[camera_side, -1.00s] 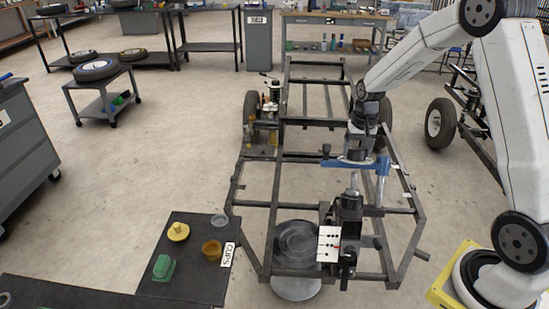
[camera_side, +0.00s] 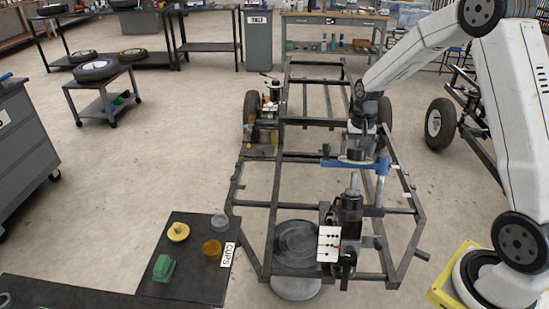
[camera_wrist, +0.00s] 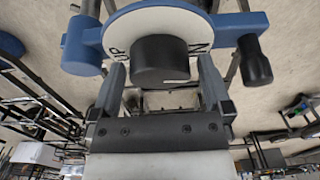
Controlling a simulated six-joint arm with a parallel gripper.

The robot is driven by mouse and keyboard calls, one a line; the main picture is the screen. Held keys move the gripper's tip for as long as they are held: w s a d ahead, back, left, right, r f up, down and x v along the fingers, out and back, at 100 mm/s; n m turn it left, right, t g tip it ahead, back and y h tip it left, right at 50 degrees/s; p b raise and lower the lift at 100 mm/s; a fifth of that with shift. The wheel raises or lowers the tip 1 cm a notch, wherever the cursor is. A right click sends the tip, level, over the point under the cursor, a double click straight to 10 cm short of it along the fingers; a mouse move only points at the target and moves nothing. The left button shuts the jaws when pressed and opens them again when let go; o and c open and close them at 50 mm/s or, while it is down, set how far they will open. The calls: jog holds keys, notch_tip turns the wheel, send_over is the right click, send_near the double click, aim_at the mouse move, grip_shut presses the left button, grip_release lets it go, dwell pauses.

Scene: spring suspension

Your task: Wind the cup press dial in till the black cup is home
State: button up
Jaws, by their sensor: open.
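The cup press has a blue frame (camera_side: 345,162) and stands at the near end of the dark chassis. In the wrist view its blue arm (camera_wrist: 85,45) carries a white dial face with lettering, partly hidden by a dark round knob (camera_wrist: 160,62) with a pale line. A black side handle (camera_wrist: 254,60) sticks out at the right. My gripper (camera_wrist: 163,72) is open, with one finger on each side of the knob; contact is unclear. In the side view my gripper (camera_side: 362,140) is just above the press. A black cup-like part (camera_side: 350,201) shows under the press; whether it is seated is unclear.
A white card (camera_side: 328,244) with marks is beside the strut. A dark table (camera_side: 190,287) at the left holds a yellow cup (camera_side: 178,232), a green block (camera_side: 164,267), an amber cup (camera_side: 212,250) and a grey ring (camera_side: 220,222). Chassis rails (camera_side: 272,225) surround the press.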

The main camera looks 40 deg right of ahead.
aim_at(357, 149)
jog(key=shift+r, duration=3.9)
jog(key=s+a+f+n+t, duration=0.1)
jog(key=s+a+f+n, duration=0.1)
jog(key=s+a+n, duration=0.2)
jog(key=s+a+f+n+t, duration=0.1)
jog(key=s+a+f+n, duration=0.2)
jog(key=s+a, duration=0.6)
jog(key=a+n, duration=0.1)
jog(key=a, duration=0.3)
jog(key=shift+s+n, duration=0.25)
jog(key=shift+n, duration=0.15)
jog(key=shift+a+r, duration=0.1)
